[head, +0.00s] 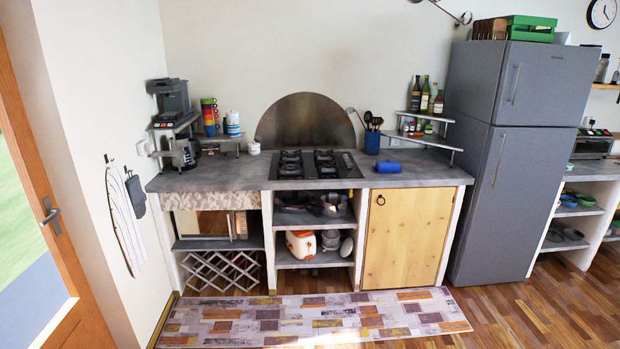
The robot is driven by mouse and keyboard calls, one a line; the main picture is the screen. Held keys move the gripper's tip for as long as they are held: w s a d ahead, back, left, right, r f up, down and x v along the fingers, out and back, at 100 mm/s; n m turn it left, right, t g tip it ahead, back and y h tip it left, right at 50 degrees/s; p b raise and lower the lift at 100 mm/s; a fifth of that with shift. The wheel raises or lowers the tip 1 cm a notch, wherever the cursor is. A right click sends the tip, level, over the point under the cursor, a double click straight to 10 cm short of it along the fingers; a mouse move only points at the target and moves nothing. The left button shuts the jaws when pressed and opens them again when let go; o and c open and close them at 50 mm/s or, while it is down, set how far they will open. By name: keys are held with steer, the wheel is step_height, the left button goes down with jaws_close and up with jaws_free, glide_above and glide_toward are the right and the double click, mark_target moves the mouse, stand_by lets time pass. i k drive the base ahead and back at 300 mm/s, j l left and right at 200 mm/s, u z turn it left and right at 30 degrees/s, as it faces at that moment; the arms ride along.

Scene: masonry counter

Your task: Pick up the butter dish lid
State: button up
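A small blue object (387,168), which looks like the butter dish lid, sits on the grey counter (420,178) to the right of the stove, near the front edge. It is low and elongated, with its long side running roughly left to right. At this distance I cannot tell whether a dish lies under it. Nothing touches it from above. My gripper is not in view.
A blue utensil holder (372,142) stands behind the lid, and the black gas stove (305,165) is to its left. A small shelf with bottles (425,98) is behind right. A tall grey fridge (520,150) stands right. A patterned rug (320,318) covers the floor in front.

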mark_target(381, 165)
steer(key=i+z, duration=0.1)
steer(key=i, duration=0.95)
steer(key=i+j+z, duration=0.1)
steer(key=i, duration=0.95)
steer(key=i+j+z, duration=0.15)
steer(key=i+z, duration=0.3)
steer(key=i+j+z, duration=0.3)
steer(key=i+z, duration=0.2)
steer(key=i+j+z, duration=0.65)
steer(key=j+z, duration=0.25)
steer(key=j, duration=0.15)
steer(key=i+j+z, duration=0.25)
steer(key=i+j, duration=0.25)
